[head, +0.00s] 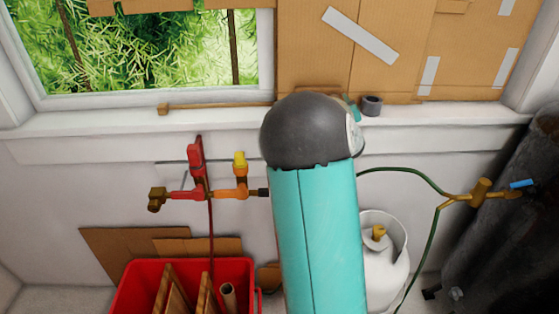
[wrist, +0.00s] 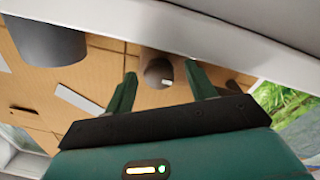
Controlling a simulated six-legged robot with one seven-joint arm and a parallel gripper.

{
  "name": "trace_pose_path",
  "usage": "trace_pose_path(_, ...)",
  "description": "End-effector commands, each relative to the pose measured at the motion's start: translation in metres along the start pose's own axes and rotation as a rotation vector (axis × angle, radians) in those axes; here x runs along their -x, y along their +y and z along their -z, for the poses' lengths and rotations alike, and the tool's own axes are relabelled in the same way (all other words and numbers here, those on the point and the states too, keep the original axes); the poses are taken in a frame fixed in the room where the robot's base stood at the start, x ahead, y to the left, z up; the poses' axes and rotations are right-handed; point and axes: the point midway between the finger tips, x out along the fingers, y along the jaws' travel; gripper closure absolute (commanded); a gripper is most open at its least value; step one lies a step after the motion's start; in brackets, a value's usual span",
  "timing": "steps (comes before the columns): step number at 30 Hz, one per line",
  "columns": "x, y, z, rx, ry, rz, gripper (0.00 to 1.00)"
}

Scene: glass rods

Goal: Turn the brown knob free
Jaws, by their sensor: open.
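A brown knob (head: 156,199) sits at the left end of the red pipe fitting (head: 196,180) on the wall below the window, in the head view. It is not seen in the wrist view. My gripper (wrist: 161,75) shows in the wrist view with its two green fingers apart and nothing held. A dark grey roll (wrist: 160,72) appears between and beyond the fingers, with cardboard behind it. In the head view my teal arm link stands in front of the sill and hides most of the gripper, well to the right of the brown knob.
A yellow valve (head: 240,162) and orange pipe join the red fitting. A red bin (head: 140,285) with wood pieces stands below. A white gas tank (head: 388,262), green hose (head: 432,240), brass valve (head: 482,190) and dark cylinder (head: 500,230) are at right. The wall left of the knob is clear.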

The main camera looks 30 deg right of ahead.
Motion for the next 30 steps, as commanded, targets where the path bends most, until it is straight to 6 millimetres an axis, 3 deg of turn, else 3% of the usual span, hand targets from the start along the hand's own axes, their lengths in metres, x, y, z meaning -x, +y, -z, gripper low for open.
trace_pose_path(18,0.0,-0.001,0.003,-0.642,-0.033,-0.006,0.44)
trace_pose_path(30,0.076,0.001,0.006,-0.64,-0.031,-0.007,0.44)
